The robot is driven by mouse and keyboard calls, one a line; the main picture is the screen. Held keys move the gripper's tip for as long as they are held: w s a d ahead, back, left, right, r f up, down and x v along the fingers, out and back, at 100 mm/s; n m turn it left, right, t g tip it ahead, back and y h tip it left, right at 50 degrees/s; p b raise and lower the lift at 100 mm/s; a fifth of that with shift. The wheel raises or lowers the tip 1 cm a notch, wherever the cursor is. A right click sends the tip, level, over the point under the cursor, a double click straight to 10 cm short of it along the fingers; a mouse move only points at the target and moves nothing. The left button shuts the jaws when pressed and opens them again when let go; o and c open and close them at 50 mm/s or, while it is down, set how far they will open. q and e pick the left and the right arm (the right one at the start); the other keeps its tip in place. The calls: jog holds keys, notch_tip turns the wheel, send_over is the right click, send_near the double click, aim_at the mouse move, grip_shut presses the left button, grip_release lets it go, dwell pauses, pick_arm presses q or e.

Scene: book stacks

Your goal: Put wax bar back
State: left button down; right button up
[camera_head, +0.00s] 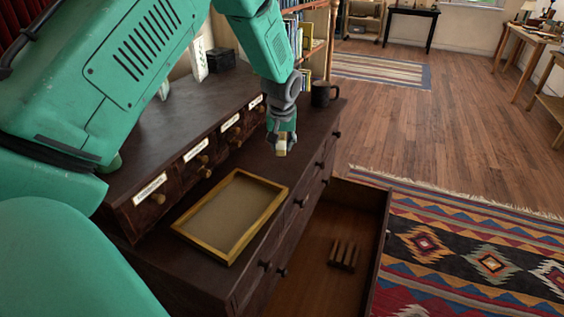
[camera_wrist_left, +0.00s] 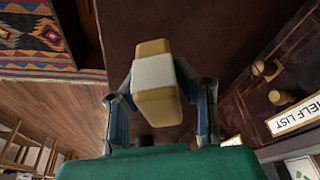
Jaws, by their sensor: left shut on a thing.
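My left gripper (camera_head: 281,138) is shut on the wax bar (camera_head: 282,148), holding it above the right part of the dark cabinet top. In the wrist view the bar (camera_wrist_left: 155,88) is a pale yellow block with a whitish band, between the two fingers of the left gripper (camera_wrist_left: 160,95). Whether it touches the cabinet top is hard to tell. A shallow wood-rimmed tray (camera_head: 277,209) with a tan base lies empty on the cabinet top, nearer than the gripper. My right gripper is not in view.
An open drawer (camera_head: 310,285) juts out at right, holding a small dark slatted piece (camera_head: 342,255). A dark mug (camera_head: 322,94) stands behind the gripper. Small labelled drawers (camera_head: 196,160) line the cabinet's back. A patterned rug (camera_head: 480,250) covers the floor at right.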

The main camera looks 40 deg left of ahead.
aim_at(279, 165)
pick_arm(q)
jog(key=shift+d+f, duration=0.2)
jog(key=shift+f, duration=0.6)
jog(key=shift+w+f, duration=0.1)
jog(key=shift+f, duration=0.25)
jog(key=f, duration=0.1)
jog(key=a+f, duration=0.1)
jog(key=a+f+b, duration=0.1)
jog(key=f, duration=0.1)
jog(key=shift+a, duration=0.1)
jog(key=shift+d, duration=0.75)
jog(key=c, duration=1.3)
grip_release()
jog(key=shift+a+f, duration=0.15)
jog(key=shift+a, duration=0.2)
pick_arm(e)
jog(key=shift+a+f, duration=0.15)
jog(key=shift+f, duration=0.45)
